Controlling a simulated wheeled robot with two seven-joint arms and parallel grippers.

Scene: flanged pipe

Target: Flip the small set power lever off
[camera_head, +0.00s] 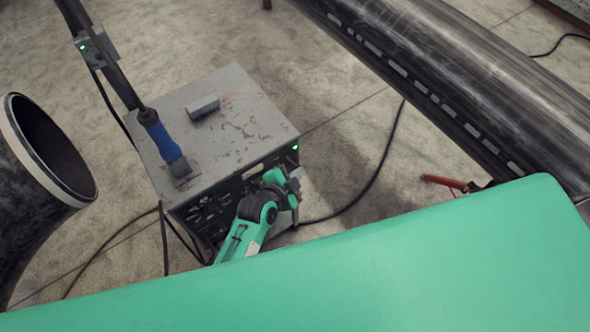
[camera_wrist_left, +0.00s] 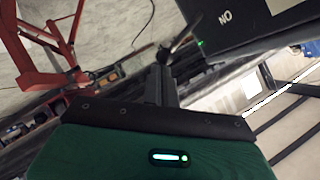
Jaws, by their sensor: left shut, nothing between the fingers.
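The small power set (camera_head: 225,115) is a worn grey metal box on the concrete floor, with a dark front face and a lit green lamp at its upper right corner. My left gripper (camera_head: 295,178) is at the right end of that front face, just below the lamp. In the left wrist view my left gripper (camera_wrist_left: 163,65) is shut and empty. A dark slim piece beside its tip, close to the lamp, may be the lever, but I cannot tell whether they touch. The dark face (camera_wrist_left: 240,25) there carries upside-down "ON" lettering. My right gripper is not in view.
A flanged pipe (camera_head: 40,160) stands at the left, and a large steel pipe (camera_head: 470,70) crosses the upper right. Cables lie on the floor. A red-handled clamp (camera_head: 445,182) is at the right.

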